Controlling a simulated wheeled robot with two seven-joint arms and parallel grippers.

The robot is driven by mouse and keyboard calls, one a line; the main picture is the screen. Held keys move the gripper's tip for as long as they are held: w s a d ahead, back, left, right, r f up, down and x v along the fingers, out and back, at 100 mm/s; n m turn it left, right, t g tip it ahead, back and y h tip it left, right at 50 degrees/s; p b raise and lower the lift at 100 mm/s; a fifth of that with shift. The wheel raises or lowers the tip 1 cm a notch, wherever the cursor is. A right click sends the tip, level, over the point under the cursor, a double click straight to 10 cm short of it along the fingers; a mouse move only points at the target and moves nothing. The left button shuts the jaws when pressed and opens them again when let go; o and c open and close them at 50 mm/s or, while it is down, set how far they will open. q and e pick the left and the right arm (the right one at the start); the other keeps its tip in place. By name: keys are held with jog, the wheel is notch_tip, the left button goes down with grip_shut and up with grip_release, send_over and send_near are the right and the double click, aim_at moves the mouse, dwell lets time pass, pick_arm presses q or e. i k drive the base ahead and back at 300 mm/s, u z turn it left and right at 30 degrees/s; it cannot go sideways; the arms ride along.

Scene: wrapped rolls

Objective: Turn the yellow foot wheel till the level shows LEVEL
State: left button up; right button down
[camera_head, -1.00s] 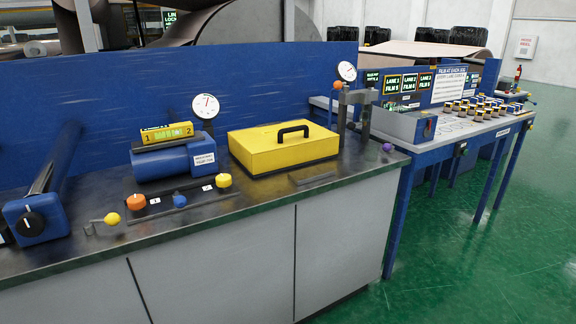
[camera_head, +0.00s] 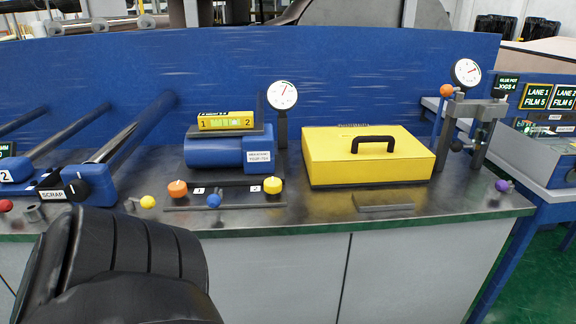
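The yellow foot wheel (camera_head: 273,185) sits at the right end of a dark bar on the bench, beside a label 2. The level (camera_head: 227,121) is a yellow box with a lit greenish display, marked 1 and 2. It rests on top of the blue cylinder unit (camera_head: 215,152), behind the wheels. The display text is too small to read. An orange wheel (camera_head: 177,188) is at the bar's left end, by label 1. Neither gripper shows; a black arm link of mine fills the lower left.
A blue knob (camera_head: 214,201) and a yellow ball knob (camera_head: 148,202) are near the wheels. A dial gauge (camera_head: 282,96) stands behind. A yellow case (camera_head: 367,158) with a black handle is to the right. Blue roller units (camera_head: 83,181) are at left. The bench front is mostly clear.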

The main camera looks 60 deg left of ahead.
aim_at(272, 185)
jog(key=u, duration=0.65)
jog(key=i, duration=0.8)
jog(key=u, duration=0.9)
